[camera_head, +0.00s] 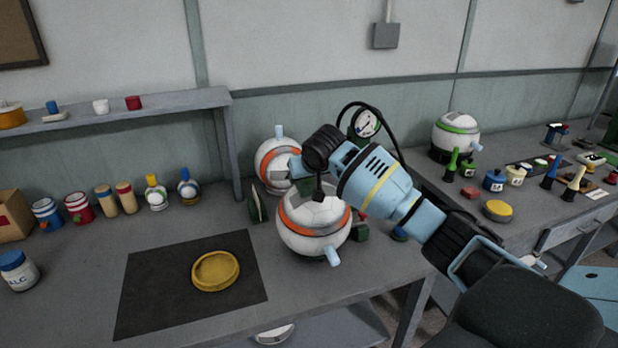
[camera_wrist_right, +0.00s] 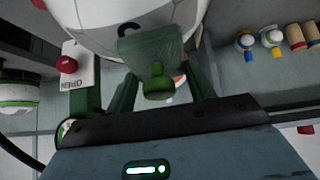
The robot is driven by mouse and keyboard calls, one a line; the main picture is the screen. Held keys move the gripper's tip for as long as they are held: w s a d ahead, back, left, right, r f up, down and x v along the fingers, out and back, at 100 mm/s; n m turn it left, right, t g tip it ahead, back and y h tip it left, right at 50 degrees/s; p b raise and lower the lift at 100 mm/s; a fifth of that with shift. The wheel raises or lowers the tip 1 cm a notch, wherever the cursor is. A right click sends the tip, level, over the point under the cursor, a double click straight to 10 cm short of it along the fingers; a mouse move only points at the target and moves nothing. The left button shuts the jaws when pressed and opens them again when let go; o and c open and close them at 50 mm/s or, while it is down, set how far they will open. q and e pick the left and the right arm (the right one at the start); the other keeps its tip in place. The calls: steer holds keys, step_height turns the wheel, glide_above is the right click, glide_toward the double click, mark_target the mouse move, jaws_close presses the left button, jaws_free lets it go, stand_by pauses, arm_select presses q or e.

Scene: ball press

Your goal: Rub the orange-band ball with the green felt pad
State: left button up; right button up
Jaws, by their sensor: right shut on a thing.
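In the right wrist view the right gripper (camera_wrist_right: 160,88) is shut on the knob of a green pad (camera_wrist_right: 152,48). The pad overlaps the white ball (camera_wrist_right: 90,18); I cannot tell whether they touch.
A yellow dish (camera_head: 216,269) lies on the dark mat (camera_head: 150,300). Bottles and cans line the bench at left. A green-banded ball (camera_head: 456,135) and small tools stand on the right bench. A gauge (camera_head: 367,123) is behind my right arm.

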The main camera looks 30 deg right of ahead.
mark_target(327, 200)
steer(key=shift+f, duration=0.2)
steer(key=shift+a+r, duration=0.1)
steer(key=shift+r, duration=0.05)
steer(key=shift+s+d+f, duration=0.25)
steer(key=shift+s+d, duration=0.1)
steer(key=shift+s, duration=0.4)
steer(key=shift+s+d+f, duration=0.25)
steer(key=shift+s+d, duration=0.1)
steer(key=shift+s, duration=0.4)
steer(key=shift+s+d+f, duration=0.1)
steer(key=shift+s, duration=0.15)
steer(key=shift+s+d+f, duration=0.1)
steer(key=shift+s+d, duration=0.15)
steer(key=shift+s, duration=0.4)
steer(key=shift+s+d, duration=0.25)
steer(key=shift+s, duration=0.35)
